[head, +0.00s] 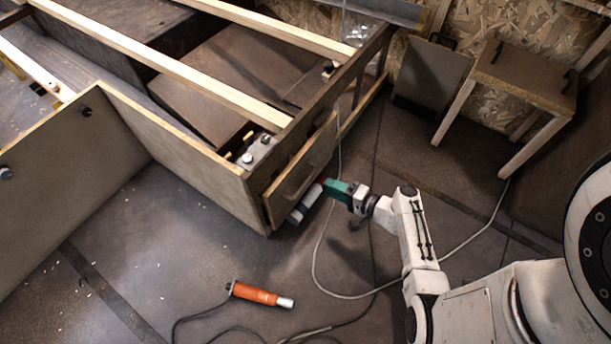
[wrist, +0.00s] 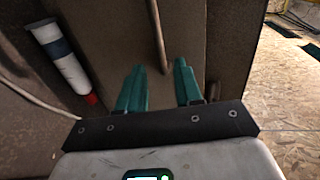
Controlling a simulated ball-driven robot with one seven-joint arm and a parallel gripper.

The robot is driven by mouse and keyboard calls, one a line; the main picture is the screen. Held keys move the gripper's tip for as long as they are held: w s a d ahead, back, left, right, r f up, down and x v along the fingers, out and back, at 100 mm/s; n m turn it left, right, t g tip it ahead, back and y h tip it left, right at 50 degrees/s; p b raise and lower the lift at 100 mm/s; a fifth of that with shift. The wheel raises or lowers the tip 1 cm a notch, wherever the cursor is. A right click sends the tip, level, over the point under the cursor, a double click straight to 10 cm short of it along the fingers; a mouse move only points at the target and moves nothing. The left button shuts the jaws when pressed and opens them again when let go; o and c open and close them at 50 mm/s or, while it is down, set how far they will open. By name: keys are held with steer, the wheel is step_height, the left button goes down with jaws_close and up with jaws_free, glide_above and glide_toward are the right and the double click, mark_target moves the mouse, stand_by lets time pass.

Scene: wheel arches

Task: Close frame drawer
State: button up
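The wooden frame (head: 376,45) has a drawer in its near side. The drawer front (head: 310,157) is a brown panel that appears to stand slightly out from the frame. It carries a thin bar handle (head: 297,182). In the wrist view the drawer front (wrist: 118,42) fills the middle and the handle (wrist: 157,38) runs down it. My gripper (head: 326,184) has green fingers and is close in front of the drawer front. In the wrist view my gripper (wrist: 158,68) is open, with the handle's end showing between the fingertips. Contact cannot be told.
A white, blue and red cylinder (head: 305,203) is beside the drawer front. An orange tool (head: 256,293) lies on the floor with its cable. A grey cable (head: 318,262) loops near my arm. A wooden stool (head: 525,75) stands at the back right. Floor is clear at lower left.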

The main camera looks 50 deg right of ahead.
mark_target(309, 177)
steer(key=b+x, duration=0.2)
steer(key=x, duration=0.7)
jaws_close()
steer(key=shift+w, duration=0.1)
stand_by(0.4)
